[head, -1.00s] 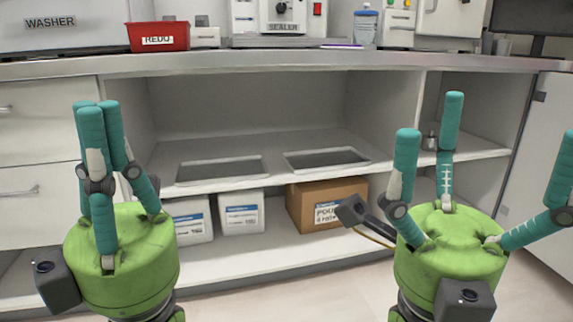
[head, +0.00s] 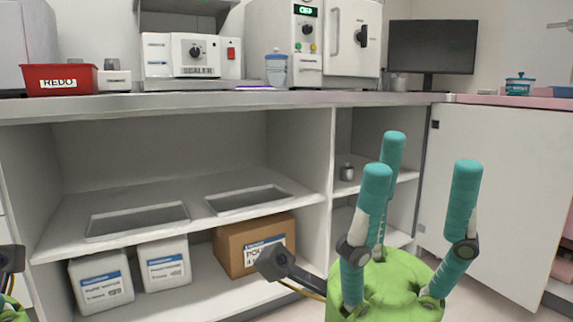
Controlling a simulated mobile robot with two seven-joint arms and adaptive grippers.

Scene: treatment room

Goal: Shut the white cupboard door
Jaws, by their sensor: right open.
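The white cupboard door (head: 500,190) stands open at the right of the head view, hinged near the right end of the cupboard, with its inner face showing. The open cupboard (head: 328,150) shows its shelves and a narrow right compartment.
Two grey trays (head: 140,220) lie on the upper shelf. White boxes (head: 102,282) and a cardboard box (head: 240,252) stand on the lower shelf. The worktop (head: 230,101) carries a red REDO bin (head: 58,80), machines and a monitor (head: 431,47). A small metal pot (head: 347,172) stands in the narrow compartment.

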